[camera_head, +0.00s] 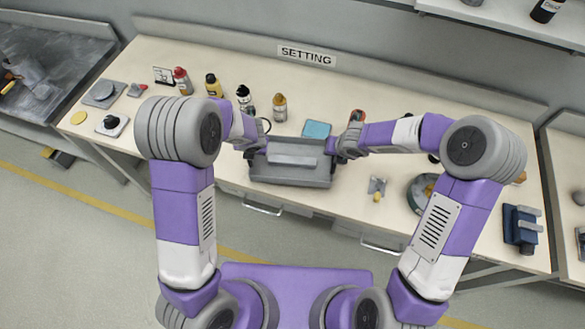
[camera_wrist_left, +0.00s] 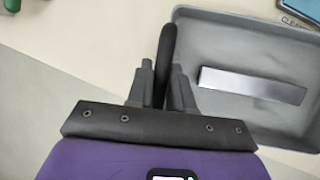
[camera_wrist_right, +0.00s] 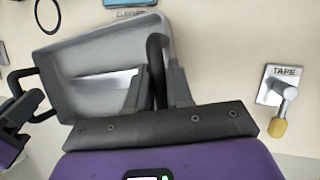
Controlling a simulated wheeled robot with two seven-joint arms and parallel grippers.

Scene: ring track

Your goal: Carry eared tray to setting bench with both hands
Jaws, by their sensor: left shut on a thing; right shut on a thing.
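The grey eared tray (camera_head: 290,176) is held level between my two arms at the front edge of the setting bench (camera_head: 225,165), which carries a SETTING sign. A flat silver bar (camera_wrist_left: 252,84) lies in the tray. My left gripper (camera_head: 251,150) is shut on the tray's dark left ear (camera_wrist_left: 166,52). My right gripper (camera_head: 337,151) is shut on the dark right ear (camera_wrist_right: 156,58). The tray overlaps the bench edge in the head view; I cannot tell whether its underside touches the bench.
Several bottles (camera_head: 280,106) stand behind the tray. A blue-topped item (camera_head: 316,130) lies just behind it. A tape holder (camera_head: 377,188) sits to the right, and a green round item (camera_head: 421,192) stands beyond it. A blue vise-like tool (camera_head: 519,228) is at the right end.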

